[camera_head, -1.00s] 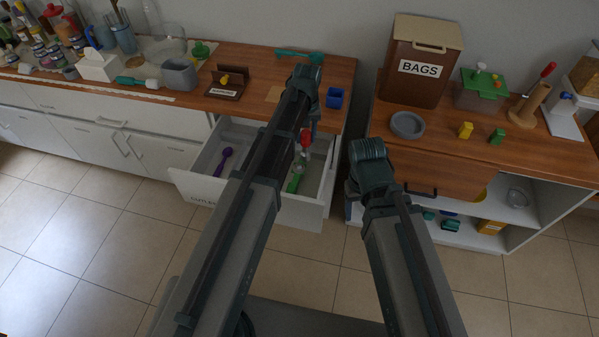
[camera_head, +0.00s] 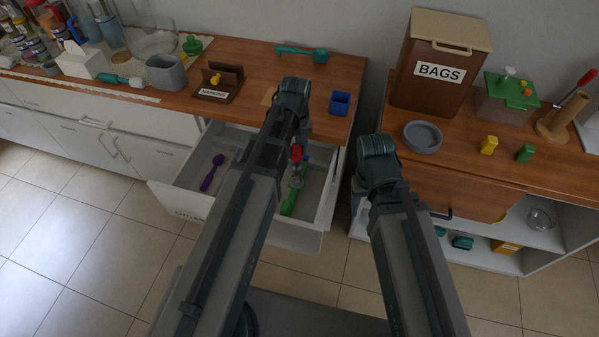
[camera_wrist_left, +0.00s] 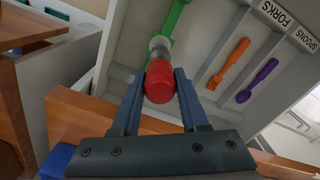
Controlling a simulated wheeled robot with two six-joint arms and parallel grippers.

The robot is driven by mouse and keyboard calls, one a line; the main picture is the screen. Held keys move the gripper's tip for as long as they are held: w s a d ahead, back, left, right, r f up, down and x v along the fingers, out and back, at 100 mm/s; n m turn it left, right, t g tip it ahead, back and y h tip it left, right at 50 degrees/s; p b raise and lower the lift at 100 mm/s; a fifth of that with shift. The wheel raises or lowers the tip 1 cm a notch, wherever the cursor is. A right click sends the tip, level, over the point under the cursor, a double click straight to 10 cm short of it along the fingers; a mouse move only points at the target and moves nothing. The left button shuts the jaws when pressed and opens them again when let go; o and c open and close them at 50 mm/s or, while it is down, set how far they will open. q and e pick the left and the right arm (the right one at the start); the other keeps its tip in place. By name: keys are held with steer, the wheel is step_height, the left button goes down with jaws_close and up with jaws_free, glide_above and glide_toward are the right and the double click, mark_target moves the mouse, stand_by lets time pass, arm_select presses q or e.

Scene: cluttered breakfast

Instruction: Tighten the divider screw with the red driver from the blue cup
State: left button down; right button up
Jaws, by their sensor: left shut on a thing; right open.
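The red driver (camera_wrist_left: 159,84) is between the fingers of my left gripper (camera_wrist_left: 160,90), which is shut on its handle. The driver points down into the open drawer, with a grey metal part beyond the handle. In the head view the red handle (camera_head: 296,153) shows below my left wrist, over the drawer (camera_head: 316,212). The small blue cup (camera_head: 340,103) stands on the counter behind and right of the gripper. I cannot make out the divider screw or whether the driver tip touches anything. My right gripper (camera_head: 377,160) is open beside the drawer, its fingers mostly hidden.
In the drawer lie a green utensil (camera_head: 293,192), a purple spoon (camera_head: 211,172) and an orange fork (camera_wrist_left: 229,64). A napkin holder (camera_head: 221,83) and a teal utensil (camera_head: 302,52) are on the counter. A grey bowl (camera_head: 422,137) and the BAGS box (camera_head: 440,65) stand at right.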

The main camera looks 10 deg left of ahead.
mark_target(296, 161)
arm_select(q)
steer(key=shift+f+b, duration=1.5)
steer(key=shift+b, duration=0.05)
steer(key=shift+r, duration=0.1)
stand_by(0.5)
steer(key=shift+f+b, duration=0.65)
steer(key=shift+f, duration=0.1)
steer(key=shift+f+b, duration=0.65)
steer(key=shift+c, duration=1.7)
jaws_free()
steer(key=shift+r, duration=0.15)
step_height(296, 161, up, 14)
steer(key=p, duration=1.4)
steer(key=shift+f, duration=0.2)
